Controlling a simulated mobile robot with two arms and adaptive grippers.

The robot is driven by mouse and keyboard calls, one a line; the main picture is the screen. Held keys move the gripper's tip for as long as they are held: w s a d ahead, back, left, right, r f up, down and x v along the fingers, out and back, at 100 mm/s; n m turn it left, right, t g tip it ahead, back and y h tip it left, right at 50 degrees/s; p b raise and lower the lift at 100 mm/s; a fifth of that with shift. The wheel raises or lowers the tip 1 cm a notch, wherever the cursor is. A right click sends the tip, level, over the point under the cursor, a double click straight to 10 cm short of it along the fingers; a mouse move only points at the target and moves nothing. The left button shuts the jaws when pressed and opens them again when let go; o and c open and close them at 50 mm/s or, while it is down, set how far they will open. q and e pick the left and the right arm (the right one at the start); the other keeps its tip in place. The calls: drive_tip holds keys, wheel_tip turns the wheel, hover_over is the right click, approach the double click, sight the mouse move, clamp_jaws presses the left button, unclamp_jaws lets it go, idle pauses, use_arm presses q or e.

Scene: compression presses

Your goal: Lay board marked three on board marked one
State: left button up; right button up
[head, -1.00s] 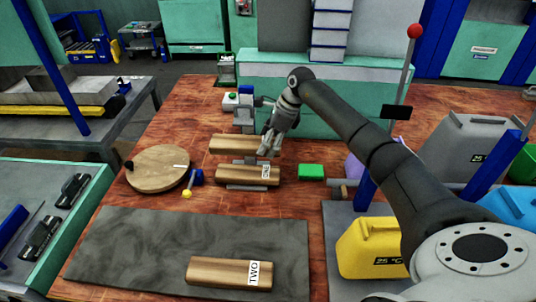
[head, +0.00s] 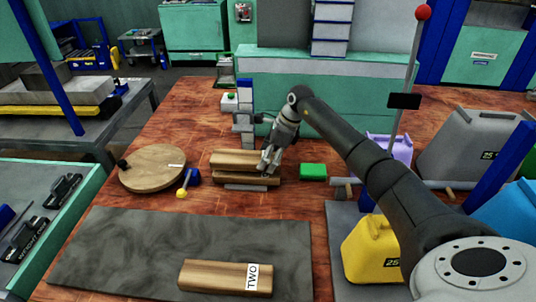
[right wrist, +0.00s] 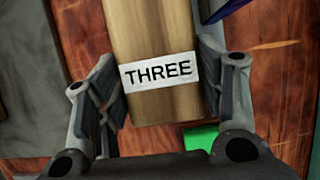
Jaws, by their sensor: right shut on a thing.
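The wooden board marked three (head: 236,157) is in my right gripper (head: 270,162). Its white label reads THREE in the right wrist view (right wrist: 160,72), where the two fingers (right wrist: 160,95) close on either side of the board. The board marked one (head: 240,178) lies just below it, with only its front part showing and its label hidden. Board three appears over board one, roughly parallel to it; I cannot tell whether they touch. My left gripper is not in view.
The board marked two (head: 215,275) lies on a dark mat (head: 120,245) in front. A round wooden disc (head: 150,165) and a blue tool with a yellow knob (head: 189,181) are to the left. A green block (head: 313,171) is close at right. Yellow canister (head: 368,245) stands further right.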

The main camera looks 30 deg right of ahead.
drive_tip(key=shift+f+b, duration=0.3)
drive_tip(key=shift+f, duration=0.6)
drive_tip(key=shift+r, duration=0.2)
drive_tip(key=shift+f+b, duration=0.5)
drive_tip(key=shift+f, duration=0.05)
drive_tip(key=o, duration=1.4)
drive_tip(key=shift+c, duration=0.2)
drive_tip(key=v, duration=1.2)
